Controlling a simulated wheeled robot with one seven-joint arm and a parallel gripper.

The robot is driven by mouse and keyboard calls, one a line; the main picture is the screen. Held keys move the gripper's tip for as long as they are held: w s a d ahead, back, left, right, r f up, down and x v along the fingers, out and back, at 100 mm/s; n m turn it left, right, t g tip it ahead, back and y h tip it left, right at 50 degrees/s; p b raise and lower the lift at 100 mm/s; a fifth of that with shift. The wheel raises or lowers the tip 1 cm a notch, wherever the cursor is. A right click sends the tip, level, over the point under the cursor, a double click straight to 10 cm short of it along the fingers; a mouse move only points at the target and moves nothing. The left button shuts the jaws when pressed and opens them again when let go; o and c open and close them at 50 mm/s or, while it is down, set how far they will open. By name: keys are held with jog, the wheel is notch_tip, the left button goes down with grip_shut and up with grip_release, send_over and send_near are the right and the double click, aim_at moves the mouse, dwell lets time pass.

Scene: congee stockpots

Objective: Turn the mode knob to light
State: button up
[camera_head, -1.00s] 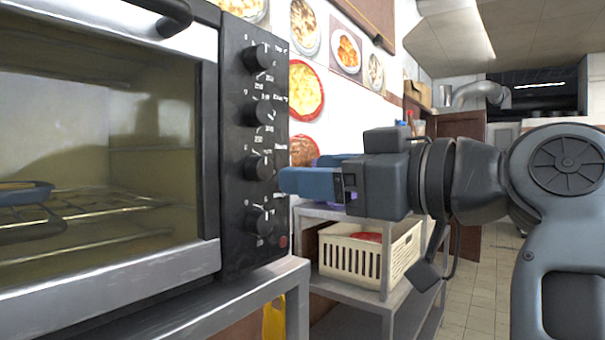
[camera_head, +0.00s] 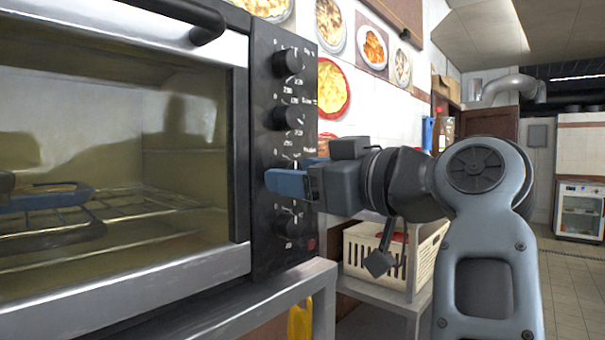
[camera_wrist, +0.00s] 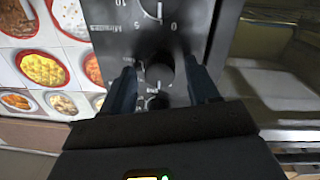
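The oven's black control panel (camera_head: 262,250) carries a column of round black knobs. The top knob (camera_head: 287,62), second knob (camera_head: 288,117) and lowest knob (camera_head: 288,222) show in the head view. My gripper (camera_head: 280,182), with blue fingers, is at the third knob, which it mostly hides there. In the wrist view my gripper (camera_wrist: 164,88) is open, one finger on each side of a black knob (camera_wrist: 160,72), with small gaps visible. This seems to be the third one, the mode knob; its label and pointer setting are not readable. An upside-down "Minutes" scale (camera_wrist: 145,28) lies above it in that view.
The oven's glass door (camera_head: 110,150) and its handle (camera_head: 185,12) are left of the panel. A metal shelf edge (camera_head: 290,285) runs below the oven. A cream basket (camera_head: 365,255) stands on a rack to the right. Food pictures (camera_head: 330,90) hang on the wall behind.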

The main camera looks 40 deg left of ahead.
jog(key=c, duration=1)
jog(key=shift+o, duration=0.2)
jog(key=shift+m+p, duration=0.3)
jog(key=shift+m, duration=0.1)
jog(key=m+p, duration=0.6)
jog(key=m, duration=0.2)
jog(key=shift+r+p, duration=0.1)
jog(key=shift+p, duration=0.3)
jog(key=shift+m, duration=0.4)
jog(key=o, duration=1)
jog(key=shift+o, duration=0.2)
jog(key=shift+d, duration=0.15)
